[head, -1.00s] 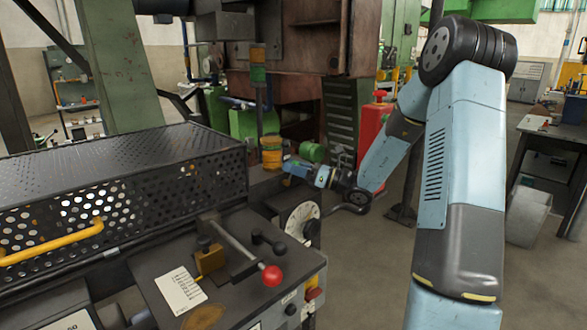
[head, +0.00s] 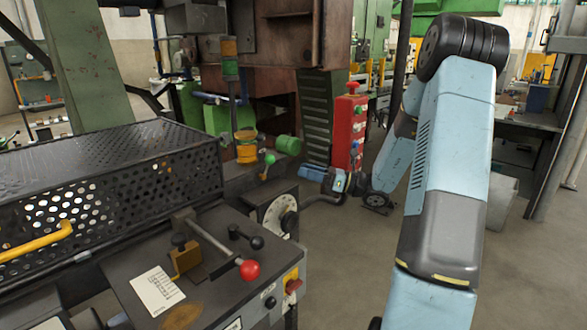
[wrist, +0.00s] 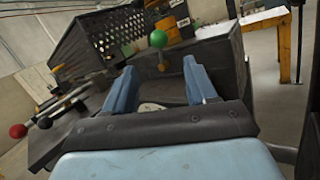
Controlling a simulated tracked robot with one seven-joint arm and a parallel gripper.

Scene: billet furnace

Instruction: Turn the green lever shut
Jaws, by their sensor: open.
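The green lever has a round green knob (head: 270,158) on a short brass-coloured stem and stands on the machine, right of the perforated guard in the head view. The knob also shows in the wrist view (wrist: 157,39), upper middle, just beyond the fingertips, with its stem below it. My gripper (head: 303,171) is to the right of the lever in the head view, apart from it. In the wrist view its two blue fingers (wrist: 160,68) are spread, with nothing held between them, and point toward the lever.
A red-knobbed lever (head: 249,269) and a white dial (head: 282,216) are on the near panel. A green cylinder (head: 288,145) and a yellow-orange cylinder (head: 246,147) are behind the lever. A red button pillar (head: 348,130) stands behind my gripper. Open floor lies to the right.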

